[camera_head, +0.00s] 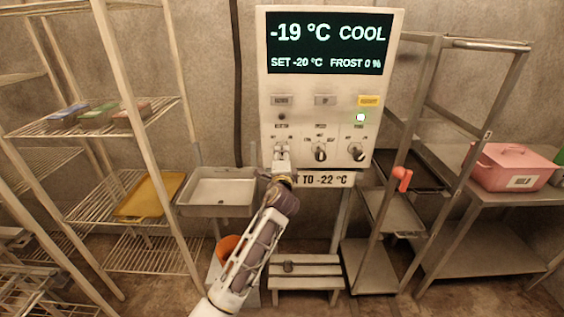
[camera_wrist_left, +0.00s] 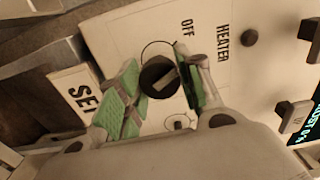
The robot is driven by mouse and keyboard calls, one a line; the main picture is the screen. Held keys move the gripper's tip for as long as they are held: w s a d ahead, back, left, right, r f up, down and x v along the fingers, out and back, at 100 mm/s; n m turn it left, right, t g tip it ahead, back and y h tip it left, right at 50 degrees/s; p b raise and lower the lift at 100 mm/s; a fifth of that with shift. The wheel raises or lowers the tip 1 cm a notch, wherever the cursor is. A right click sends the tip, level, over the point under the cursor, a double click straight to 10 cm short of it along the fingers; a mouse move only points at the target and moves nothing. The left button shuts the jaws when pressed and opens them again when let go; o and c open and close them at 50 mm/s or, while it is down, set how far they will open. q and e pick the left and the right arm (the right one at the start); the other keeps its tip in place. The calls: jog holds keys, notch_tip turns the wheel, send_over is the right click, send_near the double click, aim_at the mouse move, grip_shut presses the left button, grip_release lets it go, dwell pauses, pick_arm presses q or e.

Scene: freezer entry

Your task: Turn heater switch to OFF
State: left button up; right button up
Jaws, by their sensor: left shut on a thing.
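The control panel (camera_head: 330,90) is a pale upright box with a dark display reading -19 °C COOL, SET -20 °C, FROST 0 %. My left gripper (camera_head: 281,158) is at its lower left knob, largely covering it. In the left wrist view, the dark round heater switch (camera_wrist_left: 157,74) sits between the green-padded fingers of my left gripper (camera_wrist_left: 160,80), which is shut on it. The labels OFF (camera_wrist_left: 187,29) and HEATER (camera_wrist_left: 223,42) are printed beside it. The exact pointing of the switch is hard to tell. My right gripper is not in view.
Two more knobs (camera_head: 337,152) are right of the heater switch. A metal basin (camera_head: 218,207) and wire shelves (camera_head: 150,258) stand left. A pink box (camera_head: 512,166) sits on a right-hand table. A low bench (camera_head: 305,271) stands below.

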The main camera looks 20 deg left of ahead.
pick_arm(q)
jog(key=shift+f+n, duration=0.1)
jog(key=shift+n, duration=0.7)
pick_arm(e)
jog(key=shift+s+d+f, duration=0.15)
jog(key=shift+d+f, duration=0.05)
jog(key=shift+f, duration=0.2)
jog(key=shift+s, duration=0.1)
pick_arm(q)
jog(key=o, duration=1)
jog(key=shift+o, duration=0.2)
jog(key=shift+v, duration=0.8)
jog(key=v, duration=1)
jog(key=shift+s, duration=0.25)
